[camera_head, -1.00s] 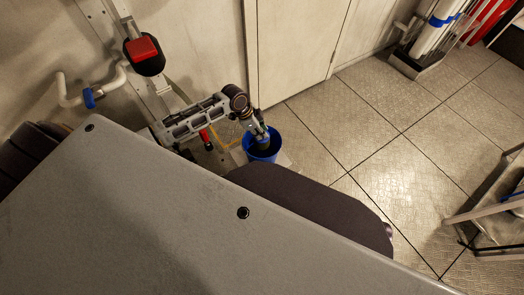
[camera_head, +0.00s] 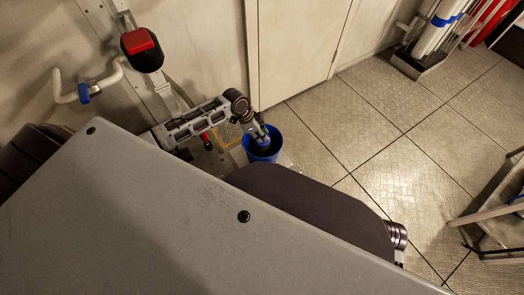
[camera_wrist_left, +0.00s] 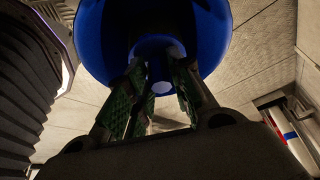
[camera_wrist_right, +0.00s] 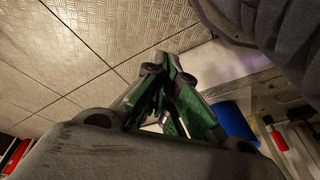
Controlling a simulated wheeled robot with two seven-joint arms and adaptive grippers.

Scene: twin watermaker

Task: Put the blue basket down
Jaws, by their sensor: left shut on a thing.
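The blue basket (camera_head: 263,153) is a small round open bucket beside the far edge of my grey body panel. My left gripper (camera_head: 262,138) reaches down to its rim and is shut on it. In the left wrist view the blue basket (camera_wrist_left: 150,30) fills the top, with the green-padded fingers of my left gripper (camera_wrist_left: 158,75) at its wall. The basket's base is hidden in the head view, so I cannot tell whether it touches the floor. In the right wrist view my right gripper (camera_wrist_right: 168,68) has its fingertips together, with nothing seen between them.
A pale wall and door (camera_head: 295,50) stand behind the basket. Tiled floor (camera_head: 370,130) is clear to its right. A rack with white cylinders (camera_head: 430,40) stands at the back right, and a metal frame (camera_head: 490,215) at the right edge.

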